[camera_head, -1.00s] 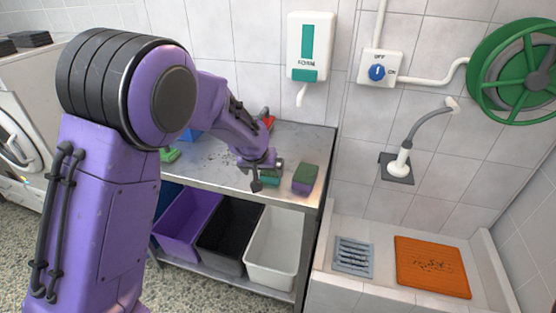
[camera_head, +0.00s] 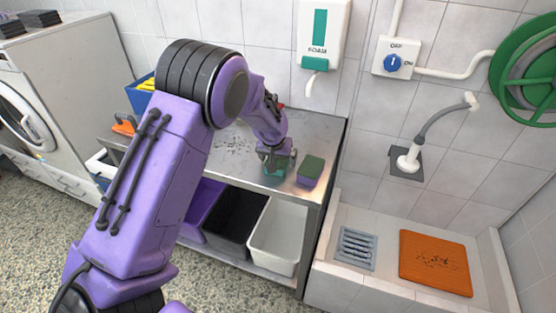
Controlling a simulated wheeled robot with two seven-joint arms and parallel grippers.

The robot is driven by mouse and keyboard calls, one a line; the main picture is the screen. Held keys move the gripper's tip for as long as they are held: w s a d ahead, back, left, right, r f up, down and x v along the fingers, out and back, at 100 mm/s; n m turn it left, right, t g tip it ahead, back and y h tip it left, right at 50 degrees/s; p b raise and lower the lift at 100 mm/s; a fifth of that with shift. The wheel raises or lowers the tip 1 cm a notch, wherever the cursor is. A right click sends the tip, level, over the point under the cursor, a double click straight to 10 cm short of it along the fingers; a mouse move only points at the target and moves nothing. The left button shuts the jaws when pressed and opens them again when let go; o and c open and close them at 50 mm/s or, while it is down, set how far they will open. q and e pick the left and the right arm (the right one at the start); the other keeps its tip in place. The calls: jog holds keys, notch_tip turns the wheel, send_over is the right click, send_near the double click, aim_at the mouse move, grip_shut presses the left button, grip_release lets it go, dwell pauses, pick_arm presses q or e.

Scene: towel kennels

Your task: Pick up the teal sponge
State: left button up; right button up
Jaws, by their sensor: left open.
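The teal sponge (camera_head: 279,170) lies on the metal table, partly hidden by my left gripper. My left gripper (camera_head: 276,163) points down over it with its jaws open, at or around the sponge. I cannot tell whether the fingers touch it. My right gripper is not in view.
A green and purple sponge (camera_head: 311,171) lies just right of the teal one, near the right edge of the metal table (camera_head: 232,146). Black (camera_head: 235,219) and white (camera_head: 276,236) bins stand below. A wall dispenser (camera_head: 321,35) hangs behind. An orange mat (camera_head: 435,262) lies in the basin.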

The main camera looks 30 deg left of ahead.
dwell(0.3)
pick_arm(q)
jog(key=shift+c, duration=1.2)
jog(key=c, duration=0.8)
